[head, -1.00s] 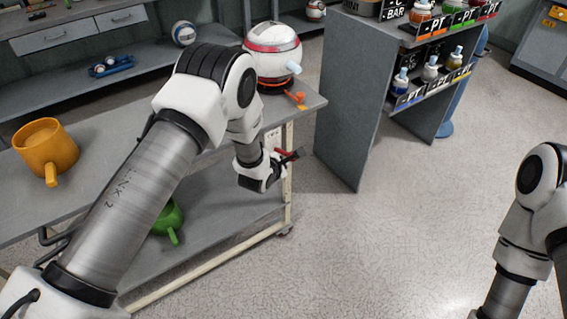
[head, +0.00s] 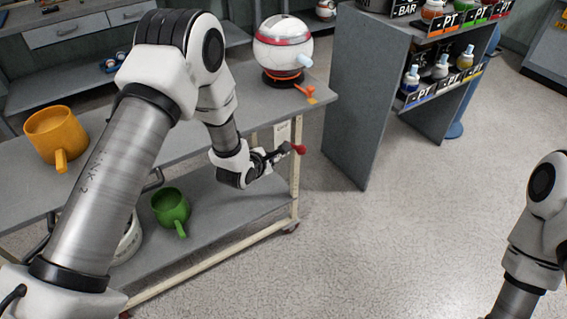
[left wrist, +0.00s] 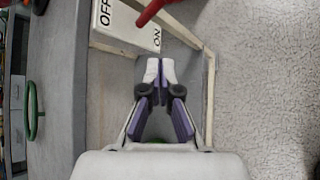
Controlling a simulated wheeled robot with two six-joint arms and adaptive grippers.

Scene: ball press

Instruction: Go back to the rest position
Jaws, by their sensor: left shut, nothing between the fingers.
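My left gripper (head: 282,154) is shut and empty in front of the right end of the grey cart. It also shows in the left wrist view (left wrist: 160,72), its fingertips together. Just past the fingertips is a red lever (head: 299,149), which also shows at the top of the left wrist view (left wrist: 151,11) beside a white OFF/ON plate (left wrist: 125,27). In the left wrist view the fingertips are apart from the lever. My right arm shows at the right edge of the head view; its gripper is out of view.
The cart's top (head: 205,137) bears a red-and-white ball machine (head: 284,52) and an orange mug (head: 57,135). A green mug (head: 171,206) stands on the lower shelf. A grey rack (head: 365,100) with bottles stands to the right. The floor (head: 390,240) ahead is clear.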

